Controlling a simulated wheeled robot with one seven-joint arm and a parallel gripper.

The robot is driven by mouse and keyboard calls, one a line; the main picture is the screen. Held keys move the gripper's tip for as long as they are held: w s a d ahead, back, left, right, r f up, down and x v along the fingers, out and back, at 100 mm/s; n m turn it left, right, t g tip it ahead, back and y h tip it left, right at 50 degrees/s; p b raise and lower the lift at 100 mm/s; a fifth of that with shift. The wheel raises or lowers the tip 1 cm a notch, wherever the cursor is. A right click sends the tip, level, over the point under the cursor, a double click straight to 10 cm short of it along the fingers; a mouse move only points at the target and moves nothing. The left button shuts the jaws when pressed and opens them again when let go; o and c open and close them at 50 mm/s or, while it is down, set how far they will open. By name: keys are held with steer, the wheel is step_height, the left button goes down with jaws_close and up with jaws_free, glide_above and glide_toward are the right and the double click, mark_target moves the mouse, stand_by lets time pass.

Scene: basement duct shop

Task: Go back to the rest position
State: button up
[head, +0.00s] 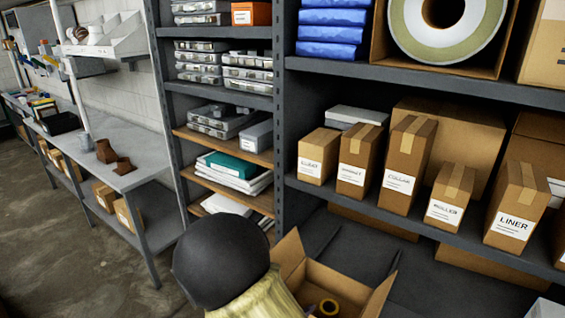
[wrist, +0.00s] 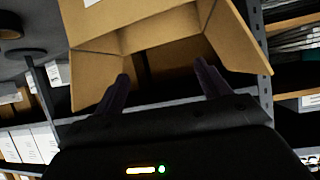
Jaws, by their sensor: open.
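My gripper (wrist: 162,68) shows in the wrist view with its two dark fingers spread apart. Nothing shows between the fingers. An open cardboard box (wrist: 150,38) lies just beyond the fingertips in that view; whether they touch it I cannot tell. My fingers do not show in the head view.
A metal shelf (head: 450,226) holds several labelled cartons, including one marked LINER (head: 514,222). A narrower rack (head: 226,143) with cases and papers stands left of it. A long workbench (head: 135,172) runs along the left wall. Bare floor (head: 75,255) lies at lower left.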

steer(key=s+d+r+n+g+y+b, duration=0.2)
steer(key=s+d+r+n+g+y, duration=0.2)
steer(key=s+d, duration=0.8)
steer(key=n+g+y, duration=0.2)
steer(key=n+y, duration=0.2)
steer(key=shift+s+n+b, duration=0.25)
steer(key=shift+n+b, duration=0.05)
steer(key=shift+n, duration=0.1)
steer(key=shift+w+d, duration=0.1)
stand_by(0.4)
